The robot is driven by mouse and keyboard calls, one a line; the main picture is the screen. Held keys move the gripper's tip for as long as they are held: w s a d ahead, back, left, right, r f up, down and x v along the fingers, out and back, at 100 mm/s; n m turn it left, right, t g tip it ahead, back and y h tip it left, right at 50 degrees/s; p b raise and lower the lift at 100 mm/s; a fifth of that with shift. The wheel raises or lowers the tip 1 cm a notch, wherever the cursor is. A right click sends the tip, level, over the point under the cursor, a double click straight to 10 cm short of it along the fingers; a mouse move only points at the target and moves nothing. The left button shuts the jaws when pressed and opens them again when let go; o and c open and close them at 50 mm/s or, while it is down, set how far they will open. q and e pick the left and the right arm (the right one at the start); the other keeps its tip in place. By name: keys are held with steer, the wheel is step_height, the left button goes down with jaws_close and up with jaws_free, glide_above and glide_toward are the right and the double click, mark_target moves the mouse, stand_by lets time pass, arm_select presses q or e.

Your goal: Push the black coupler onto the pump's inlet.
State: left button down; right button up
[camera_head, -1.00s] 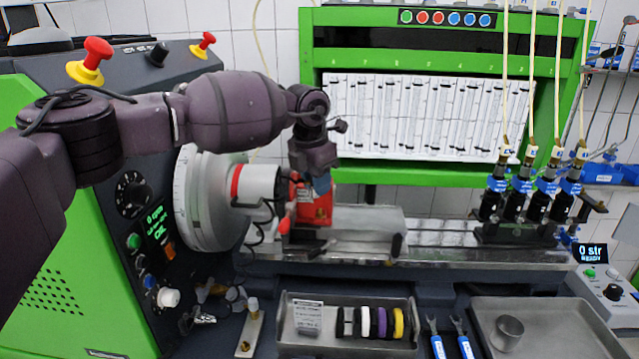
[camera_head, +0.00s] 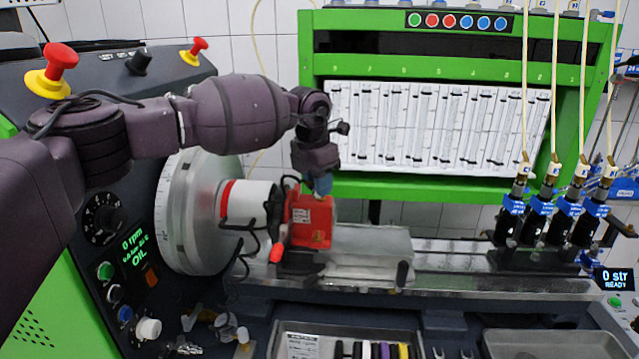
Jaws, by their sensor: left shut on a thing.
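A red block with a pale label, which looks like the pump (camera_head: 311,222), sits on the metal bench rail beside the grey drive head. My left gripper (camera_head: 323,186) reaches in from the left and points down at the top of the red block. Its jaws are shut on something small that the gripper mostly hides. A blue-grey patch shows at its tips. I cannot tell whether the held thing is the black coupler, or whether it touches the block. The inlet cannot be made out. My right gripper is not in view.
The round drive head (camera_head: 190,215) stands close to the left, with black cables hanging beside the block. A tray (camera_head: 278,340) of coloured rings lies in front. Several hose units with blue collars (camera_head: 540,208) stand at the right of the rail. A green flowmeter panel (camera_head: 420,187) rises behind.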

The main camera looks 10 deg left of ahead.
arm_select(q)
steer(key=shift+s, duration=0.1)
steer(key=b, duration=0.4)
glide_above(320, 237)
steer(key=f, duration=0.7)
steer(key=shift+s+a+f, duration=0.1)
steer(key=shift+a+f, duration=0.05)
steer(key=shift+a, duration=0.05)
steer(key=shift+f, duration=0.35)
steer(key=shift+f, duration=0.15)
stand_by(0.4)
steer(key=shift+f+b, duration=0.35)
steer(key=shift+f, duration=0.75)
stand_by(0.9)
